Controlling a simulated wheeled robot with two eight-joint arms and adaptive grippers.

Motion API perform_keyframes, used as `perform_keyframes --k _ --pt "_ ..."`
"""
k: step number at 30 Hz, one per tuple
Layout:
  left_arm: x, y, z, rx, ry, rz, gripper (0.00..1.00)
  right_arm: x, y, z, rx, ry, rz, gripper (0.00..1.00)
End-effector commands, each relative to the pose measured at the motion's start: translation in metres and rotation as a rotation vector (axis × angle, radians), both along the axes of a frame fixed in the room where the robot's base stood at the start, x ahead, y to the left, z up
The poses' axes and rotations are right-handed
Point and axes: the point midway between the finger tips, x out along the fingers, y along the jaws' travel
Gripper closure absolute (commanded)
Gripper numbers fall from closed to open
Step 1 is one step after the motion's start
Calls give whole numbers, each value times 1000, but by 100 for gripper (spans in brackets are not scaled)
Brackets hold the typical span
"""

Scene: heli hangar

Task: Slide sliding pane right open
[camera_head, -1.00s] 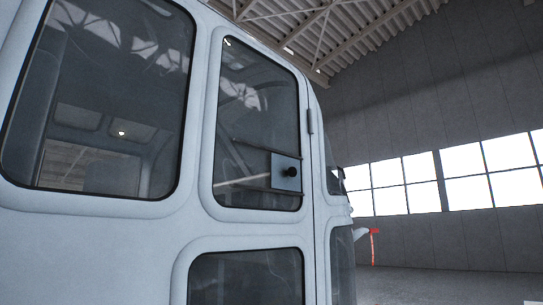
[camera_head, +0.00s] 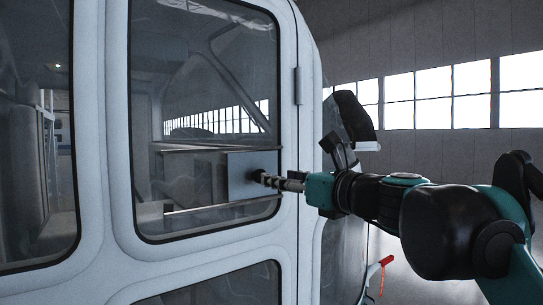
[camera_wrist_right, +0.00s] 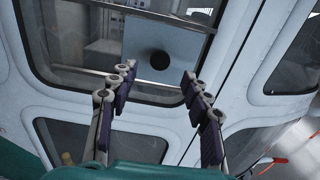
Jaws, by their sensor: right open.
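The sliding pane (camera_head: 234,175) is a small grey panel in the lower part of the helicopter door window, between two horizontal rails. Its round black knob (camera_head: 258,176) faces me. My right gripper (camera_head: 277,180) reaches in from the right, with its fingertips near the knob in the head view. In the right wrist view the pane (camera_wrist_right: 185,43) and its knob (camera_wrist_right: 159,60) lie just beyond the gripper (camera_wrist_right: 158,75). The fingers are spread apart on either side below the knob, with nothing between them. Contact with the knob cannot be told. My left gripper is not in view.
The white door frame (camera_head: 287,230) surrounds the window, with a hinge (camera_head: 298,86) to its right. A lower window (camera_head: 225,288) sits beneath. A red tag (camera_head: 386,262) hangs right of the fuselage. The hangar space on the right is open.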

Motion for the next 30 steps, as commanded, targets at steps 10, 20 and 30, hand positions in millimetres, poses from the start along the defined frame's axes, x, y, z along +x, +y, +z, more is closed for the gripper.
perform_keyframes --k 10,20,30 --pt "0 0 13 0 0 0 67 48 27 -1 5 4 2 52" --pt "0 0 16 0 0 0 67 60 42 -1 1 1 0 52" --pt "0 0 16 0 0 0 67 59 42 -1 1 1 0 100"
